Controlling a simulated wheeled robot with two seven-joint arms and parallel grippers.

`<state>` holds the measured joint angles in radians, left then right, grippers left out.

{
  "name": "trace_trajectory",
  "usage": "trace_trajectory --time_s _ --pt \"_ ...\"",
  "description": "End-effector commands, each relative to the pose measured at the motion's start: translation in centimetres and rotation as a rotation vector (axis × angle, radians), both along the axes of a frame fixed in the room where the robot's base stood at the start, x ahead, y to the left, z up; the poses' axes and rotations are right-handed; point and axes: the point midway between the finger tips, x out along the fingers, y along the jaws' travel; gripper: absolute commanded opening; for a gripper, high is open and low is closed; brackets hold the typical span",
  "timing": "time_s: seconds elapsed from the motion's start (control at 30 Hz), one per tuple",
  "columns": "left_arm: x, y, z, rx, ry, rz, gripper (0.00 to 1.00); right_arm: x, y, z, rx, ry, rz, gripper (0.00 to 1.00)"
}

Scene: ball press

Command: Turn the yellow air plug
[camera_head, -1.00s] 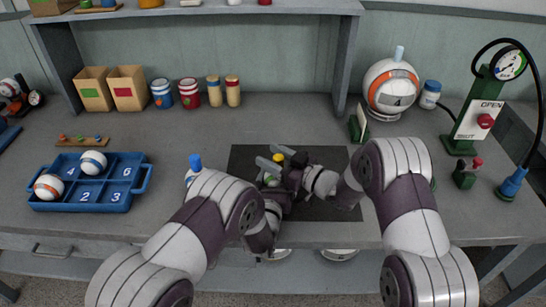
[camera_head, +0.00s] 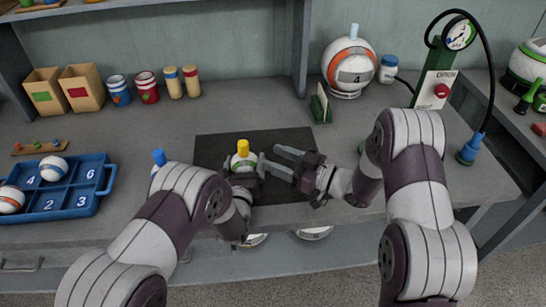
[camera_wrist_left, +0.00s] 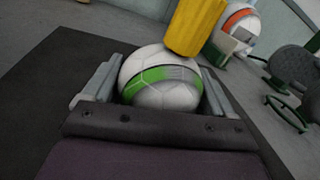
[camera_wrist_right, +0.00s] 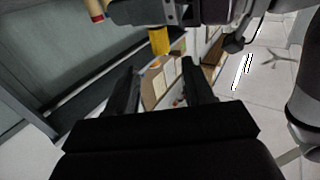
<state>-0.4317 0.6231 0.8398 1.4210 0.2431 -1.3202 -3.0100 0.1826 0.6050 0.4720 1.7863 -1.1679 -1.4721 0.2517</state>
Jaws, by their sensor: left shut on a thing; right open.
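The yellow air plug (camera_head: 243,147) stands on top of a white ball with a green band (camera_head: 240,163), above the black mat (camera_head: 212,150). In the left wrist view the plug (camera_wrist_left: 195,27) rises from the ball (camera_wrist_left: 160,80), between the jaws. My left gripper (camera_wrist_left: 155,92) is shut on the ball, a finger on each side. My right gripper (camera_head: 283,160) is open and empty, just right of the plug and apart from it. In the right wrist view the plug (camera_wrist_right: 159,41) shows beyond the open fingers (camera_wrist_right: 160,85).
A blue numbered tray (camera_head: 95,187) with two balls stands at the left. A blue plug (camera_head: 159,157) shows behind my left arm. A large ball numbered 4 (camera_head: 349,66) and a green pump stand (camera_head: 434,85) are at the back right.

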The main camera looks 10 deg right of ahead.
Motion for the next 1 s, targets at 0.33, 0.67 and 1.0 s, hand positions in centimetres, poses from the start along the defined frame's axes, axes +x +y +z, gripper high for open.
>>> trace_trajectory --time_s 0.33,0.67,1.0 --pt "0.0 0.0 0.0 0.000 -0.001 0.000 0.54 4.6 -2.7 0.5 0.019 -0.024 0.434 0.52" --pt "0.0 0.0 0.0 0.000 -0.001 0.000 0.54 5.0 1.1 0.0 -0.012 0.005 0.520 0.52" --pt "0.0 0.0 0.0 0.000 -0.001 0.000 0.54 5.6 7.8 0.0 -0.012 0.004 0.516 0.52"
